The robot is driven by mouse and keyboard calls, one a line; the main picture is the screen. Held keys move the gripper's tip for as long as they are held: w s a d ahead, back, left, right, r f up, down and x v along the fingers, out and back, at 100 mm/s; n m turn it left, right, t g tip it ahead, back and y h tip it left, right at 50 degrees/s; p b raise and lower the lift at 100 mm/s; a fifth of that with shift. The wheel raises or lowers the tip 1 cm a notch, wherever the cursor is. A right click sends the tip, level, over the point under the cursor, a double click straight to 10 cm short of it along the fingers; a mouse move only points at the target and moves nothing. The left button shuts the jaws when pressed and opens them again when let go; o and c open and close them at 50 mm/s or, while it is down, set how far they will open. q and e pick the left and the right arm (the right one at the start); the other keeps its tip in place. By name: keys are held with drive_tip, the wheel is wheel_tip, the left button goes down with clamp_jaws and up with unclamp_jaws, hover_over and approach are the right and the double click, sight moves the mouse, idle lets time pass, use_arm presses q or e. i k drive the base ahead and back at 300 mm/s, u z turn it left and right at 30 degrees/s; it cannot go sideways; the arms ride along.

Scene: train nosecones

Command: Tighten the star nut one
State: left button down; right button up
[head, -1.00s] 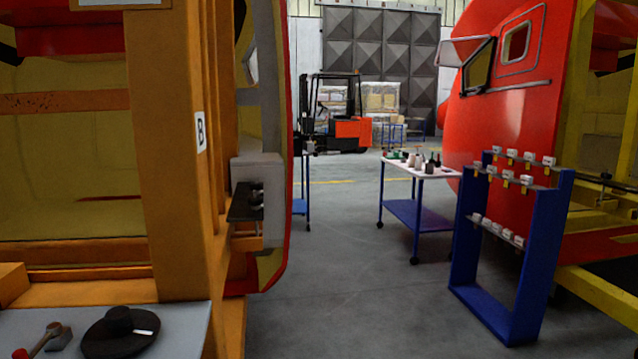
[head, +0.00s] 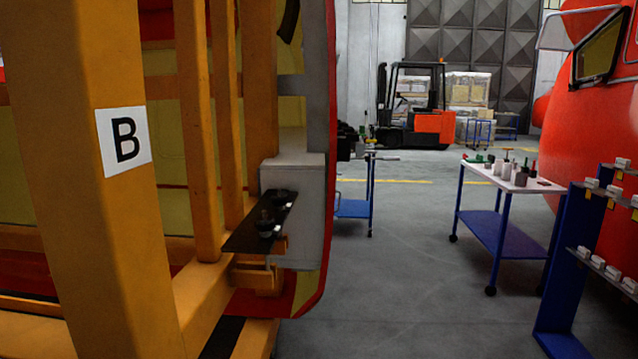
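Two dark knobs that look like star nuts sit on a dark plate (head: 245,240) fixed to the side of the orange frame. The nearer knob (head: 266,224) is lower in the picture, and the farther knob (head: 281,197) is just behind it. A bolt end shows below the plate. I cannot tell from here how tight either knob is, or which is star nut one. Neither of my grippers is in view.
A white-topped cart (head: 505,172) and a blue rack (head: 570,270) stand right. A forklift (head: 420,115) is at the back. Grey floor (head: 400,290) between is clear.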

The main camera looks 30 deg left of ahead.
sight(280, 202)
drive_tip(key=i, duration=2.85)
drive_tip(key=u, duration=1.55)
